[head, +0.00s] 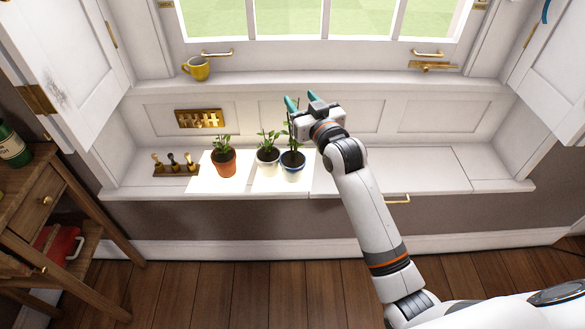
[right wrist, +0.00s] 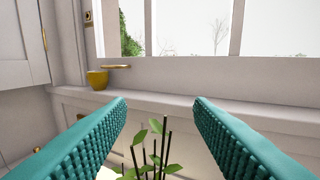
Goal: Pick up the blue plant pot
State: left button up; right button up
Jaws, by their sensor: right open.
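The blue plant pot (head: 292,175) stands upright on the window-seat ledge, the rightmost of three potted plants in the head view. My left gripper is not in view.
A white pot (head: 267,157) stands close to the left of the blue pot, and a terracotta pot (head: 224,163) farther left. A yellow mug (head: 196,68) sits on the upper sill. A small rack (head: 175,171) is at the left. The ledge (head: 430,165) right of my arm is clear.

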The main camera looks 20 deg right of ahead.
aim_at(292, 92)
jog(key=w, duration=0.3)
jog(key=w+b, duration=0.1)
jog(key=shift+w+a+f, duration=0.15)
jog(key=shift+a+f, duration=0.15)
jog(key=shift+a, duration=0.1)
jog(key=shift+w, duration=0.5)
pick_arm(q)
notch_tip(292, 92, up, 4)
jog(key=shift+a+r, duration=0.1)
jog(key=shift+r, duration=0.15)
pick_arm(e)
jog(key=shift+r, duration=0.1)
grip_shut()
